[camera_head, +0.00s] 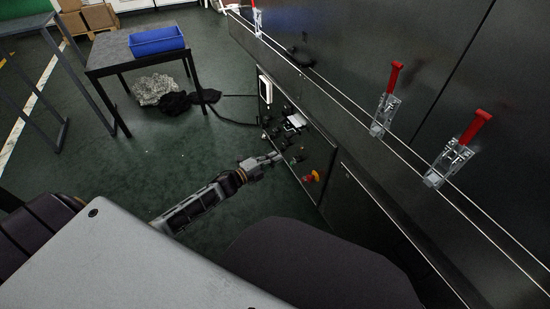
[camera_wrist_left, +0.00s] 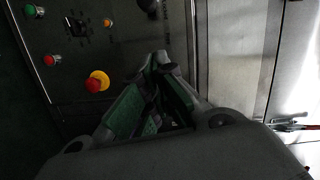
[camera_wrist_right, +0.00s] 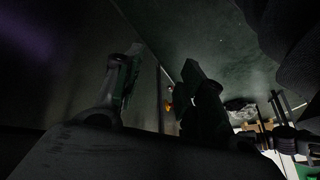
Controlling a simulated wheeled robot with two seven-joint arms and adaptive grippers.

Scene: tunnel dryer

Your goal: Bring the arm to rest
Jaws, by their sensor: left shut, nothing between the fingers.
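My left arm reaches from the lower left to the dryer's control panel (camera_head: 300,150) in the head view. My left gripper (camera_head: 276,157) is shut and empty, its tips close to the panel face; whether they touch it I cannot tell. In the left wrist view its fingers (camera_wrist_left: 163,65) meet in front of the panel, right of a red and yellow emergency stop (camera_wrist_left: 97,82). That stop also shows in the head view (camera_head: 311,177). In the dark right wrist view, my right gripper (camera_wrist_right: 160,80) has its fingers apart with nothing between them. The head view does not show it.
The dark dryer wall (camera_head: 400,50) runs along the right, with red-handled latches (camera_head: 387,100) (camera_head: 456,150) standing out from it. A table (camera_head: 120,50) bears a blue bin (camera_head: 157,41). Grey and black bags (camera_head: 153,90) lie beneath. The green floor (camera_head: 150,170) between is clear.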

